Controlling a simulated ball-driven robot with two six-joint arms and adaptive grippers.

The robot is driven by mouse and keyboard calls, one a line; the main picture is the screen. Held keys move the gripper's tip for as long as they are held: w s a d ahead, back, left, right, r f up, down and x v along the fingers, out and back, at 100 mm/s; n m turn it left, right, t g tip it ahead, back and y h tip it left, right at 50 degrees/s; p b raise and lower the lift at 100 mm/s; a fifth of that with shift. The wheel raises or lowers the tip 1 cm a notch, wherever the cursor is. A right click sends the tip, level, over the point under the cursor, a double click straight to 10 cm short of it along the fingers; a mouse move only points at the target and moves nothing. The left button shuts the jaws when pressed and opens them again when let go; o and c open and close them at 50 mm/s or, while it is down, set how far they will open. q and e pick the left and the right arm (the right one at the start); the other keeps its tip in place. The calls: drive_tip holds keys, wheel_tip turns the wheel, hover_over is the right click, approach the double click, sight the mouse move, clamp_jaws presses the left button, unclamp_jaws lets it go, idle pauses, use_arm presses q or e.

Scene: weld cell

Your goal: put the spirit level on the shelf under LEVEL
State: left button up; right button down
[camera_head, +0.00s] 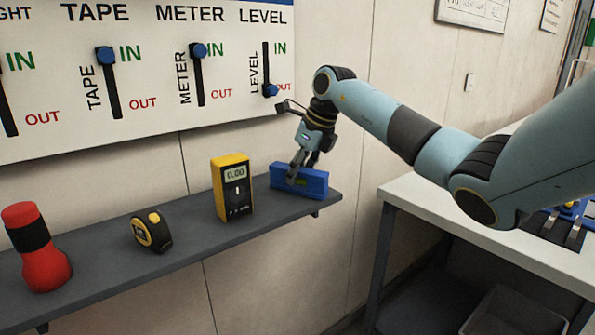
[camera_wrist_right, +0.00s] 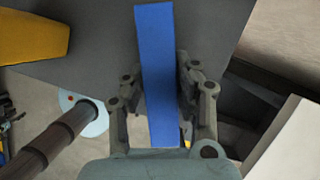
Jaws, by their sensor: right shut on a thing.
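The spirit level (camera_head: 312,186) is a blue bar at the right end of the dark grey shelf (camera_head: 100,257), below the LEVEL label (camera_head: 262,17). My right gripper (camera_head: 296,174) is shut on it from above. In the right wrist view the blue spirit level (camera_wrist_right: 157,75) sits between the two fingers of my right gripper (camera_wrist_right: 163,110). It appears at shelf height; whether it rests fully on the shelf is hard to tell. The LEVEL slider's blue knob (camera_head: 270,90) is at the bottom, beside OUT. My left gripper is not in view.
A yellow multimeter (camera_head: 232,188) stands left of the level, then a tape measure (camera_head: 151,231) and a red flashlight (camera_head: 36,250). The sign board (camera_head: 150,110) hangs above the shelf. A white table (camera_head: 480,228) stands at the right, with a gap between it and the shelf.

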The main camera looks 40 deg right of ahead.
drive_tip(key=shift+f, duration=0.15)
drive_tip(key=c, duration=1)
unclamp_jaws()
drive_tip(key=shift+d+r, duration=0.1)
drive_tip(key=shift+r, duration=0.3)
drive_tip(key=b+v, duration=0.1)
drive_tip(key=v, duration=1)
drive_tip(key=shift+s+r+b, duration=0.25)
drive_tip(key=shift+s+b, duration=0.05)
drive_tip(key=shift+b, duration=0.1)
drive_tip(key=shift+f, duration=0.1)
